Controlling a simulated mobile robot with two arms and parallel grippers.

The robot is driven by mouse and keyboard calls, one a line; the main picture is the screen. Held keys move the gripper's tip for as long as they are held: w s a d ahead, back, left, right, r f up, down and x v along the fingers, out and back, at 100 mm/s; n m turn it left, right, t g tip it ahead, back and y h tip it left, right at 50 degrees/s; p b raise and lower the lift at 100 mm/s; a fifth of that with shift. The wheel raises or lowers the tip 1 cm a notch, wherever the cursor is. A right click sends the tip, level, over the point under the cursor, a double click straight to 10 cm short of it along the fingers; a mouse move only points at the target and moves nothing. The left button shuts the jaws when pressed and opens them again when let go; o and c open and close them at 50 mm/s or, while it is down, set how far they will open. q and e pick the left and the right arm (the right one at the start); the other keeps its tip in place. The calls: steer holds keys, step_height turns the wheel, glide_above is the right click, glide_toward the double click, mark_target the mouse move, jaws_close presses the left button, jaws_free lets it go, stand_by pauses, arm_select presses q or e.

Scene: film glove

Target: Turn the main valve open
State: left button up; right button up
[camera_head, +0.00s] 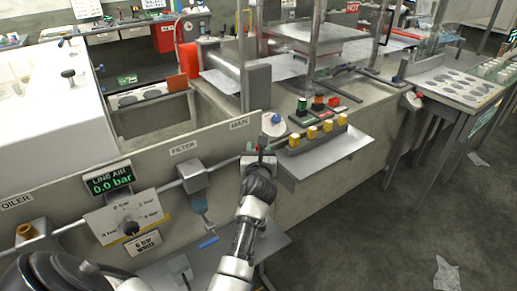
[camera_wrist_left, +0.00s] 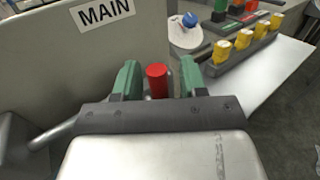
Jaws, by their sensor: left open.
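The main valve shows in the left wrist view as a red handle (camera_wrist_left: 157,81), upright below the MAIN label (camera_wrist_left: 103,11). In the head view the MAIN label (camera_head: 239,124) is on the grey panel, just above my left gripper (camera_head: 259,154). My left gripper also fills the middle of the left wrist view (camera_wrist_left: 160,82). Its green fingers are open, one on each side of the red handle. I cannot tell whether either finger touches it. In the head view the gripper largely hides the valve. My right gripper is not in view.
A LINE AIR display (camera_head: 110,180) reads 0.0 bar, above a black dial knob (camera_head: 131,228). A filter (camera_head: 195,180) hangs on the pipe to the left.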

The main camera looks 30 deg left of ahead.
arm_select(q)
steer(key=shift+w+a, duration=0.15)
steer(key=shift+w, duration=0.1)
jaws_close()
